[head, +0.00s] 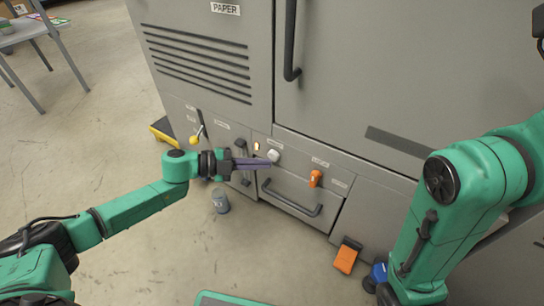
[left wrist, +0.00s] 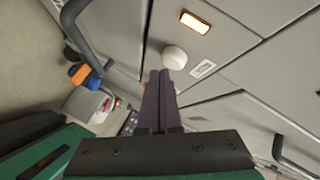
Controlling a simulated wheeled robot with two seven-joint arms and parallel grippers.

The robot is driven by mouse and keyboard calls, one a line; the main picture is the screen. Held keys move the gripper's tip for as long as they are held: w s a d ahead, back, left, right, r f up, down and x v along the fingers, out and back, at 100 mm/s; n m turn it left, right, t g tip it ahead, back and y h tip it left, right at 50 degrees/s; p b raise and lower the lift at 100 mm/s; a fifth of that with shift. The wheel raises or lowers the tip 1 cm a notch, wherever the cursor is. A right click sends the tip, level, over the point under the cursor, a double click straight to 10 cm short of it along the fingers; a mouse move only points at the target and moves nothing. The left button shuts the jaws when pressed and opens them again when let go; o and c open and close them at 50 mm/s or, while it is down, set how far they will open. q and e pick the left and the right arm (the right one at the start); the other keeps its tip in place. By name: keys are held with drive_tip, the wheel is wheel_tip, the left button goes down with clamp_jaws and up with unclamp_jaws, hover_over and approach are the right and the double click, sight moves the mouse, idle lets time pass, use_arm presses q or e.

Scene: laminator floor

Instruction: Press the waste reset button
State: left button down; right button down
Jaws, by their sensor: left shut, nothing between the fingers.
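A white round button (head: 273,155) sits on the lower panel of the large grey machine, above a drawer with a bar handle. It also shows in the left wrist view (left wrist: 174,57), just past my fingertips, with a small label beside it that I cannot read. My left gripper (head: 270,163) is shut and empty. Its dark fingers point at the button, and their tips are at or very close to it; I cannot tell whether they touch. It also shows in the left wrist view (left wrist: 160,78). My right gripper is out of view; only my right arm shows.
A lit lamp (head: 256,146) is beside the button. An orange knob (head: 315,178) is to the right and a yellow-knobbed lever (head: 195,138) to the left.

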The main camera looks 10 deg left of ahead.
use_arm(q)
drive_tip(key=shift+w+d, duration=0.3)
drive_tip(key=shift+w, duration=0.35)
idle(0.7)
idle(0.3)
drive_tip(key=shift+s+a+p, duration=0.35)
drive_tip(key=shift+s+p, duration=0.25)
drive_tip(key=shift+s, duration=0.3)
drive_tip(key=s+p, duration=0.1)
drive_tip(key=s+a+p, duration=0.1)
drive_tip(key=s, duration=0.1)
drive_tip(key=s+a+p, duration=0.1)
drive_tip(key=shift+s, duration=0.35)
idle(0.4)
